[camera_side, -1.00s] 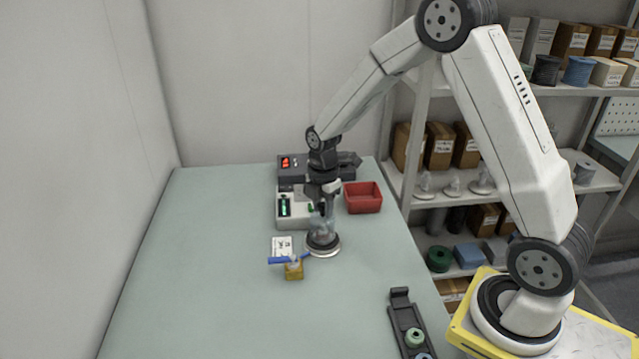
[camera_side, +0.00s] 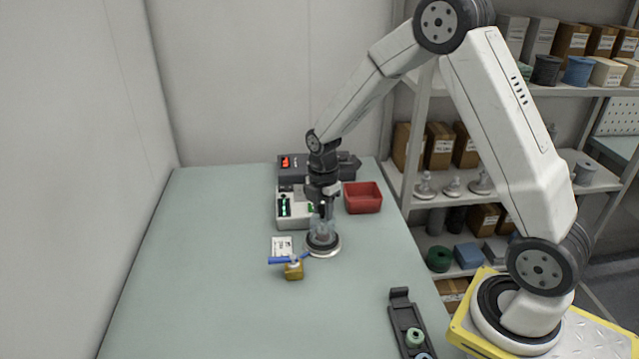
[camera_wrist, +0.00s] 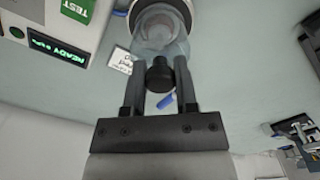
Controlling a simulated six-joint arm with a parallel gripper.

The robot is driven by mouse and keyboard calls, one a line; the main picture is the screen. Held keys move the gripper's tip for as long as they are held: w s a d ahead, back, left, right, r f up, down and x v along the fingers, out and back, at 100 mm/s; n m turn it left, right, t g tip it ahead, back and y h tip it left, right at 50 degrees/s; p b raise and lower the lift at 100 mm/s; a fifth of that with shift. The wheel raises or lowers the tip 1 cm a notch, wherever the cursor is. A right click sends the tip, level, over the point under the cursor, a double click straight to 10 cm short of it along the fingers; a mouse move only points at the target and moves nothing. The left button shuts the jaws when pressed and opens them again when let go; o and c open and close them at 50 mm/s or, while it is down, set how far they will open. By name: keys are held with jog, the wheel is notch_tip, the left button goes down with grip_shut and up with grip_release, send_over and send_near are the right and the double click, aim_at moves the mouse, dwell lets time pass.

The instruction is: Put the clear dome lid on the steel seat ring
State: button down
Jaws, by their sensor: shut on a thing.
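The clear dome lid (camera_side: 322,229) is see-through, with a black knob that shows in the wrist view (camera_wrist: 160,76). My gripper (camera_side: 322,212) points down and is shut on the lid's knob; its two fingers (camera_wrist: 161,68) lie on either side of it in the wrist view. The steel seat ring (camera_side: 334,250) is a round pale ring with a dark middle on the table, directly below the lid. Its rim also shows in the wrist view (camera_wrist: 208,14). I cannot tell whether the lid touches the ring.
A tan block with a blue-handled tool (camera_side: 293,271) and a white card (camera_side: 282,244) stand left of the ring. A tester box (camera_side: 291,222) and red bin (camera_side: 362,198) stand behind. A black rack (camera_side: 401,316) is at front right. The table's left is clear.

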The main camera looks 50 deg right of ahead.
jog(key=shift+f, duration=0.15)
jog(key=shift+c, duration=1.5)
grip_release()
jog(key=shift+r, duration=3.5)
jog(key=shift+s+a+m, duration=0.5)
jog(key=shift+s+m, duration=0.1)
jog(key=shift+m, duration=0.2)
jog(key=s+a+f+m+t, duration=0.1)
jog(key=s+a+m, duration=0.5)
jog(key=s+m, duration=0.7)
jog(key=shift+s+m+t, duration=0.2)
jog(key=shift+m+t, duration=0.6)
jog(key=shift+m, duration=0.5)
